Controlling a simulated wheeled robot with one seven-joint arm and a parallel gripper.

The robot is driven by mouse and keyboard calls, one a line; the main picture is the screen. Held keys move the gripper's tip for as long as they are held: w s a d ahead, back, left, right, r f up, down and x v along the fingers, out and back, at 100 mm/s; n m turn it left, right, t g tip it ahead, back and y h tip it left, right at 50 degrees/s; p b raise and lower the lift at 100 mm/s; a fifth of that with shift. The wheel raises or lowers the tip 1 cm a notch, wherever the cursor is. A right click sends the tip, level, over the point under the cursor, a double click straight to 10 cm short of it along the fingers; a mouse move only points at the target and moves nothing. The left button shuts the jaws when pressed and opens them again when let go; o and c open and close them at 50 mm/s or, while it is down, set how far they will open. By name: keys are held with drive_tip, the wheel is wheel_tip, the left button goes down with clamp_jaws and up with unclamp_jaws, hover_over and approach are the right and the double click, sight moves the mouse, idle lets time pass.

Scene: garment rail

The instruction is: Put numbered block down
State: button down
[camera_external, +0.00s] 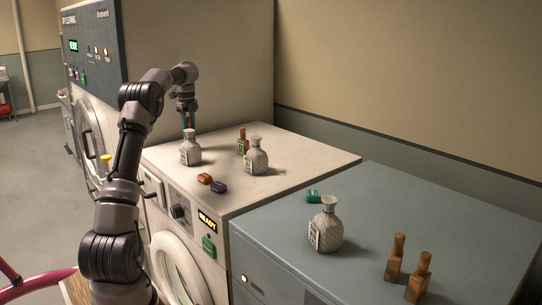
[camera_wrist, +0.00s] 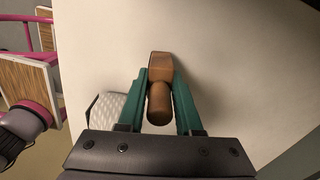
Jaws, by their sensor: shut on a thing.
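My gripper (camera_wrist: 160,85) is shut on a brown wooden block (camera_wrist: 160,68) with a rounded neck, between its teal fingers. No number shows on the held block. In the external view my gripper (camera_external: 187,118) points down over the back left of the white washer top (camera_external: 290,160), behind a white textured bottle (camera_external: 190,150). The bottle hides the area below the fingers, so I cannot tell whether the block touches the top. Another wooden block (camera_external: 242,141) with a green mark stands on the white top. Two similar blocks (camera_external: 395,262) (camera_external: 417,279) stand on the grey-blue top.
A second textured bottle (camera_external: 256,158) and small orange (camera_external: 204,178) and purple (camera_external: 220,187) pieces are on the white top. A bottle (camera_external: 326,228) and a teal piece (camera_external: 313,196) are on the grey-blue top (camera_external: 440,210). The white top's right part is clear.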

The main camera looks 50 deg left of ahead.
wheel_tip(320, 180, up, 10)
drive_tip(key=shift+r, duration=0.1)
drive_tip(key=shift+w+d+r, duration=0.15)
drive_tip(key=shift+w+r, duration=0.05)
drive_tip(key=shift+r, duration=0.25)
drive_tip(key=shift+s+r, duration=0.15)
drive_tip(key=shift+r, duration=0.5)
drive_tip(key=w+d+m, duration=0.2)
drive_tip(key=w+d, duration=0.4)
drive_tip(key=d, duration=0.7)
drive_tip(key=w+d+m, duration=0.2)
drive_tip(key=w+d, duration=0.4)
drive_tip(key=d, duration=0.7)
drive_tip(key=w+d+m, duration=0.2)
drive_tip(key=w+d, duration=0.4)
drive_tip(key=d, duration=0.7)
drive_tip(key=m, duration=0.5)
hover_over(372, 230)
wheel_tip(372, 230, down, 15)
drive_tip(key=shift+w, duration=0.1)
